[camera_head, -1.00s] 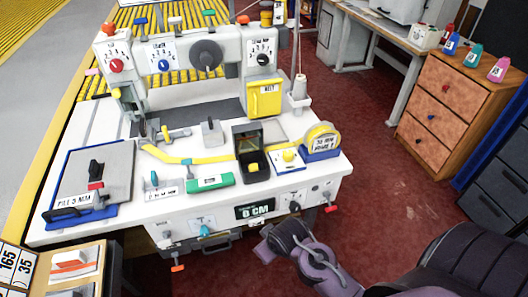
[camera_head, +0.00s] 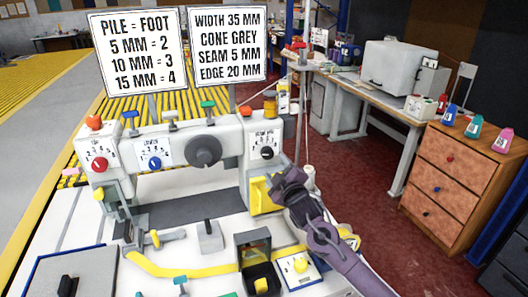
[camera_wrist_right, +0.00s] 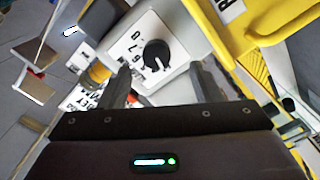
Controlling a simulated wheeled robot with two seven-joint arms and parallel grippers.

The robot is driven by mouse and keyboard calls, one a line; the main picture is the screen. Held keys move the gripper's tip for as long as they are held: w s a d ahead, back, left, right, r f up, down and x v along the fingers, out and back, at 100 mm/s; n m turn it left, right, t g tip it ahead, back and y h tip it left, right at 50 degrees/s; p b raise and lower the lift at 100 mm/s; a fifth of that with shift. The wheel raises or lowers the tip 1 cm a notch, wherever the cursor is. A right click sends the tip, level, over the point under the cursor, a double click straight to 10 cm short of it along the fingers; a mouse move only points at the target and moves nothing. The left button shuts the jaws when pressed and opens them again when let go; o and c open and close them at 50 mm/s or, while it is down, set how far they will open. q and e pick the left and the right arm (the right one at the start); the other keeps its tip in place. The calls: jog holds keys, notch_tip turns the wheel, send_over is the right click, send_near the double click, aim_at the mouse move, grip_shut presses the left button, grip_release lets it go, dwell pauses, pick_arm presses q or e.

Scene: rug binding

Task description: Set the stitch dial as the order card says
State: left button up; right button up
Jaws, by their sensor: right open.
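The order card (camera_head: 228,45) stands behind the machine and reads width 35 mm, cone grey, seam 5 mm, edge 20 mm. A black dial (camera_head: 267,153) sits on a numbered white plate at the machine's right end; its heading is too small to read now. It also shows in the right wrist view (camera_wrist_right: 157,54), with a white pointer mark and several numbers. My right gripper (camera_head: 277,181) is open just below and in front of this dial. In the wrist view its fingers (camera_wrist_right: 158,72) point toward the dial, one on each side, apparently short of it. My left gripper is out of view.
A second card (camera_head: 140,50) pairs pile heights with foot numbers. A red dial (camera_head: 100,164) and a blue dial (camera_head: 155,163) sit farther left, with a large grey knob (camera_head: 204,151) between blue and black. A yellow door (camera_head: 256,196) lies close beside my gripper.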

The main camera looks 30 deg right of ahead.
aim_at(268, 155)
jog(key=w, duration=0.2)
jog(key=w+r+p, duration=0.1)
jog(key=shift+w+d+r, duration=0.1)
jog(key=shift+d, duration=0.25)
jog(key=shift+f+x, duration=0.15)
jog(key=shift+x, duration=0.45)
jog(key=shift+f+x, duration=0.15)
jog(key=shift+x, duration=0.5)
jog(key=shift+w+p, duration=0.25)
jog(key=shift+p, duration=0.05)
jog(key=shift+c, duration=1)
jog(key=c, duration=0.8)
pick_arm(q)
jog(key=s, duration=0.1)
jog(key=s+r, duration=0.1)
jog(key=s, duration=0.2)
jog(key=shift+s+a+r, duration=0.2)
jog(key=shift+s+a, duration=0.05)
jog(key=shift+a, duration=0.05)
